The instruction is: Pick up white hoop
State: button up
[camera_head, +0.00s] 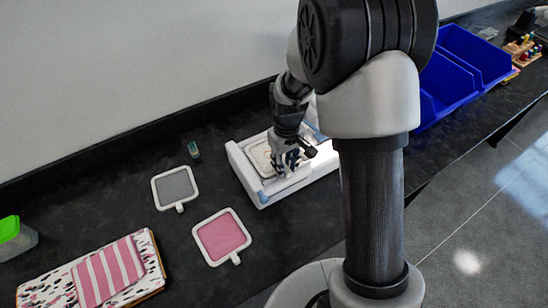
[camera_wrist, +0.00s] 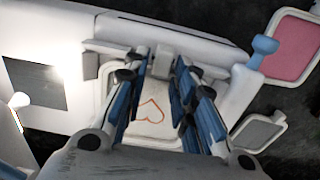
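The white hoop (camera_head: 258,156) holds pale fabric and lies flat on the white embroidery machine (camera_head: 240,165). My gripper (camera_head: 288,163) is low over the hoop's right part and hides some of it. In the wrist view, the hoop's fabric (camera_wrist: 152,112) with a red heart outline shows between the blue-padded fingers. The fingers of my gripper (camera_wrist: 161,78) stand apart, one row on each side of a small pale block (camera_wrist: 162,65) near the tips. I see no clear contact with the hoop.
A grey-fabric hoop (camera_head: 175,187) and a pink-fabric hoop (camera_head: 221,237) lie left of the machine. A small green spool (camera_head: 193,150), a striped cloth (camera_head: 108,272) and blue bins (camera_head: 450,75) are also on the dark table. Bare table lies between the hoops.

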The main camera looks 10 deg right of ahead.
jog(key=shift+c, duration=0.2)
grip_shut()
jog(key=shift+r, duration=0.1)
